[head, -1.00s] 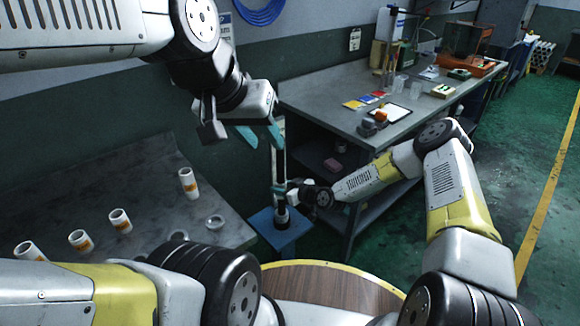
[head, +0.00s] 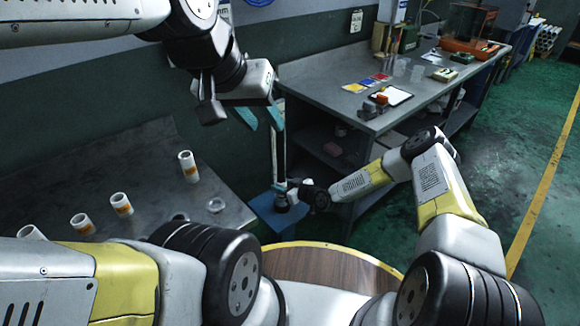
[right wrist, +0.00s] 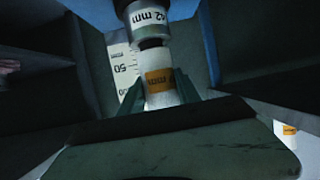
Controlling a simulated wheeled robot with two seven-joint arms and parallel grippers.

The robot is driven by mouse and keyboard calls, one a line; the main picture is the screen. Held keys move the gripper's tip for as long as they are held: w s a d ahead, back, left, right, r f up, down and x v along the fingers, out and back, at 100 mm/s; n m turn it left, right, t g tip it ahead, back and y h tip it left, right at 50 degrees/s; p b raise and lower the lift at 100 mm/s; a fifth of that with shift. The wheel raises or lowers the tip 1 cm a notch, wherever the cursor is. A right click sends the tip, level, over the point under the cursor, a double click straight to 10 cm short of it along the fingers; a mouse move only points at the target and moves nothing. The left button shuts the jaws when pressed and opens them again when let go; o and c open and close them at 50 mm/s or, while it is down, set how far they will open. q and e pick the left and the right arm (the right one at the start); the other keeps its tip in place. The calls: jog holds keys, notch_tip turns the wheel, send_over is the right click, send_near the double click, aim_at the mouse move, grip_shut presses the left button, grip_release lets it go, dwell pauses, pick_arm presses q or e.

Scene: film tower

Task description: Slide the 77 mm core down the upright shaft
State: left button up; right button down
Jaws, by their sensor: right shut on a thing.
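The upright shaft (head: 281,158) rises from a small blue stand (head: 262,205) in the head view. My right gripper (head: 287,188) is low beside the shaft. In the right wrist view, its teal fingers (right wrist: 160,95) are shut on a white core (right wrist: 157,60) with an orange label, only partly readable. The core lines up with a dark collar and a part labelled 42 mm (right wrist: 146,17); whether the shaft passes through the core is hidden. My left gripper (head: 261,117) is open near the shaft's upper part, its two teal fingers apart.
Several white cores with orange labels, one (head: 188,166) upright, stand on the grey table (head: 110,165) at left. A cluttered workbench (head: 340,112) stands behind right. A round wooden top (head: 330,270) is in front.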

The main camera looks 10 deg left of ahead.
jog(key=c, duration=0.8)
grip_release()
jog(key=v, duration=0.7)
jog(key=shift+s+d+r, duration=0.2)
jog(key=shift+d+r, duration=0.05)
jog(key=shift+d, duration=0.05)
